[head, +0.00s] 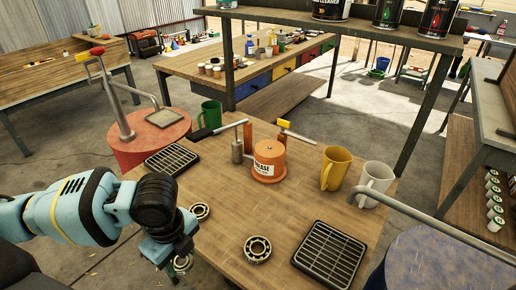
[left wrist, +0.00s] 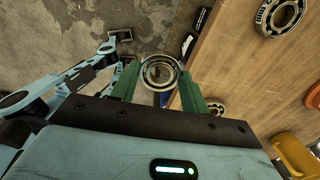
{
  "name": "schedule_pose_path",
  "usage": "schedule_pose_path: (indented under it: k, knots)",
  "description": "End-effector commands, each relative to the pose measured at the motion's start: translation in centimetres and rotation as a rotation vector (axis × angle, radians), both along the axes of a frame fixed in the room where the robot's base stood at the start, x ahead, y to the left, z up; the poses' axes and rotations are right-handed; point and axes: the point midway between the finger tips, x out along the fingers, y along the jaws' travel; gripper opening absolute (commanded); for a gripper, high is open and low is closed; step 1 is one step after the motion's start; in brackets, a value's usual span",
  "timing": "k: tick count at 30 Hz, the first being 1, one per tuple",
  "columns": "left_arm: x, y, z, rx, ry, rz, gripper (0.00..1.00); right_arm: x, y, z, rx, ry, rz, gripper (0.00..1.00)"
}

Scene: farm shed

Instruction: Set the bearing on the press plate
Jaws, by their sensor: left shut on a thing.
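My left gripper (head: 178,262) is shut on a metal ring bearing (head: 183,266), beyond the near left edge of the wooden table. In the left wrist view the bearing (left wrist: 159,73) sits between the green fingertips, over the table edge and floor. No plate is labelled as the press plate. Another bearing (head: 258,250) lies left of the front plate, and a further one (head: 200,211) lies near my gripper. My right gripper is out of view.
An orange grease can (head: 269,162), yellow mug (head: 335,168), white mug (head: 373,185) and green mug (head: 210,113) stand along the back of the table. A red drum (head: 150,138) stands left, a blue drum (head: 440,262) right. The table middle has free room.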

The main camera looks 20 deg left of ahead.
Motion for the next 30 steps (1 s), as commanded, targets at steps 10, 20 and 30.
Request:
schedule_pose_path:
  k: [10,20,30]
  knots:
    - [1.9,-1.5,1.5,-0.003,-0.009,0.501,0.20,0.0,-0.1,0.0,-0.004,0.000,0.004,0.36]
    - [3.4,-2.8,3.0,-0.007,-0.010,0.977,0.20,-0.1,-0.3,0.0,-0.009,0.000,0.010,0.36]
    - [4.7,-4.2,4.6,-0.010,-0.006,1.464,0.20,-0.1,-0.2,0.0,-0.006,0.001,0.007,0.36]
